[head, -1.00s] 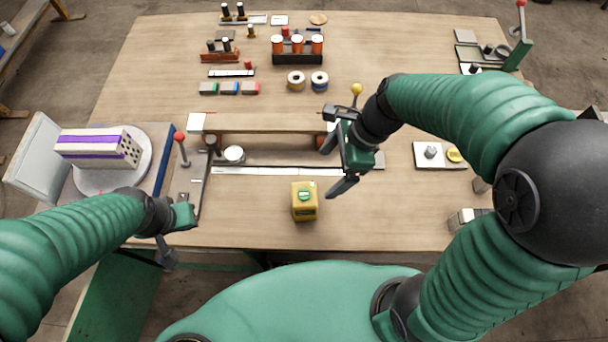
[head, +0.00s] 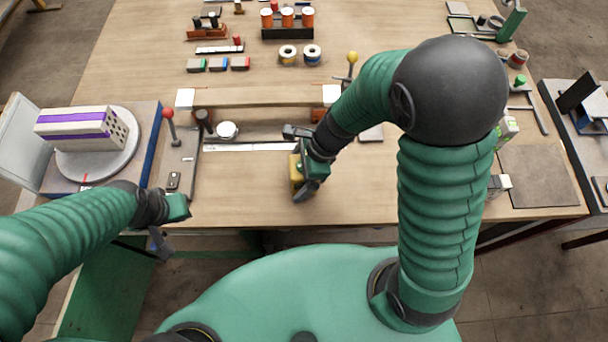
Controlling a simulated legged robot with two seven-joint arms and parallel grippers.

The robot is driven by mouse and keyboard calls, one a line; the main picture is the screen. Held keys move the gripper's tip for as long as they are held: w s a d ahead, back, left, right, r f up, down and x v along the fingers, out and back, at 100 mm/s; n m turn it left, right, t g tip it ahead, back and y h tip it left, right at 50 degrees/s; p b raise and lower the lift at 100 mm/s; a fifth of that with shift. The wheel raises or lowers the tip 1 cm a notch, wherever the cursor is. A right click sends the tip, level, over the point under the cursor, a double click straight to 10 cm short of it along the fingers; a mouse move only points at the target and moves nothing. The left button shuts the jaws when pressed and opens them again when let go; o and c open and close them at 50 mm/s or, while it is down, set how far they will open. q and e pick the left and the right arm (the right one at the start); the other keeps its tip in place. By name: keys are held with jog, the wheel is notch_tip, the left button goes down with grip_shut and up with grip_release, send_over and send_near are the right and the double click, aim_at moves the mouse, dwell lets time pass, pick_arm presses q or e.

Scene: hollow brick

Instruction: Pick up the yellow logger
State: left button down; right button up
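The yellow logger (head: 295,173) stands on the table near the front edge, left of my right gripper. The gripper's body hides much of it. My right gripper (head: 298,164) is at the logger with its dark fingers spread, one beyond its far side and one by its near side. I cannot tell whether the fingers touch it. My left gripper (head: 168,226) is at the table's front left edge, well away from the logger. Its finger gap is not clear.
Behind the logger lie a long white strip (head: 250,147) and a raised beam (head: 260,97). A red-knobbed lever (head: 168,113) stands left, beside a turntable (head: 100,160) bearing a striped brick (head: 85,125). Table left of the logger is clear.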

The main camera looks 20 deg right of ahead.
jog(key=shift+w+a+r, duration=0.1)
jog(key=shift+a, duration=0.4)
jog(key=shift+c, duration=1.5)
jog(key=shift+d, duration=0.65)
jog(key=c, duration=0.5)
jog(key=shift+d, duration=0.25)
jog(key=c, duration=0.5)
jog(key=shift+a, duration=0.3)
jog(key=c, duration=0.5)
jog(key=shift+a, duration=0.25)
